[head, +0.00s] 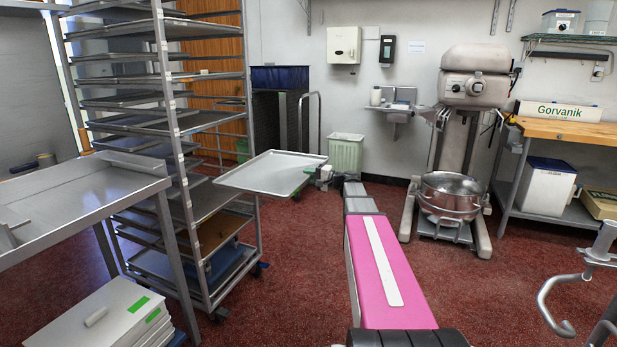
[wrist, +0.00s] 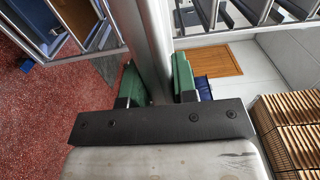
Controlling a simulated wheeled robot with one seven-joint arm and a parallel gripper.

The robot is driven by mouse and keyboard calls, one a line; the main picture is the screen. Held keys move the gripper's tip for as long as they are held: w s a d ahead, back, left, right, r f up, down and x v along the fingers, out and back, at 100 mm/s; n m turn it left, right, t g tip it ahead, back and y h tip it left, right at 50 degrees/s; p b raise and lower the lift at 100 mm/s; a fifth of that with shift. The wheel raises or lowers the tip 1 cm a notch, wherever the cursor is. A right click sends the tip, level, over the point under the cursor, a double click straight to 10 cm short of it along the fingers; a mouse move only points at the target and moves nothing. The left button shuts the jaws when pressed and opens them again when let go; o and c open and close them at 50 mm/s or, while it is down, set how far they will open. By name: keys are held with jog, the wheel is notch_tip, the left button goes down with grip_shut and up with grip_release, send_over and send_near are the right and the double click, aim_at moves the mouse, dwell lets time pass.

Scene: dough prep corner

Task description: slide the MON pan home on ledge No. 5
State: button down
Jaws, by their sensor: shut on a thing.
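The pan (head: 270,172), a shallow light-grey metal tray, is held out level at the right side of the tall rack (head: 176,130). My gripper (head: 311,172) is shut on its right edge. In the wrist view the green pads of my gripper (wrist: 155,70) close on both sides of the pan (wrist: 148,35), seen edge-on as a grey band. The pan's left corner overlaps the rack opening in the head view; I cannot tell whether it is inside. The rack has several ledges, many with trays. Small tags on its front post are too small to read, so ledge No. 5 and a MON mark cannot be made out.
A steel table (head: 85,200) stands close at the front left, by the rack. White boxes (head: 110,315) sit on the floor below it. A pale green bin (head: 346,152) is behind my gripper, and a mixer (head: 470,150) stands right. Red floor lies clear around my arm.

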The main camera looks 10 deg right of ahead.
jog(key=shift+x, duration=4.45)
send_near(247, 165)
jog(key=shift+s+d, duration=0.35)
jog(key=shift+s, duration=0.1)
jog(key=shift+w+a, duration=0.1)
jog(key=shift+a, duration=0.05)
jog(key=shift+x, duration=4.8)
jog(key=shift+a, duration=0.1)
jog(key=shift+w+a, duration=0.35)
jog(key=shift+a, duration=0.1)
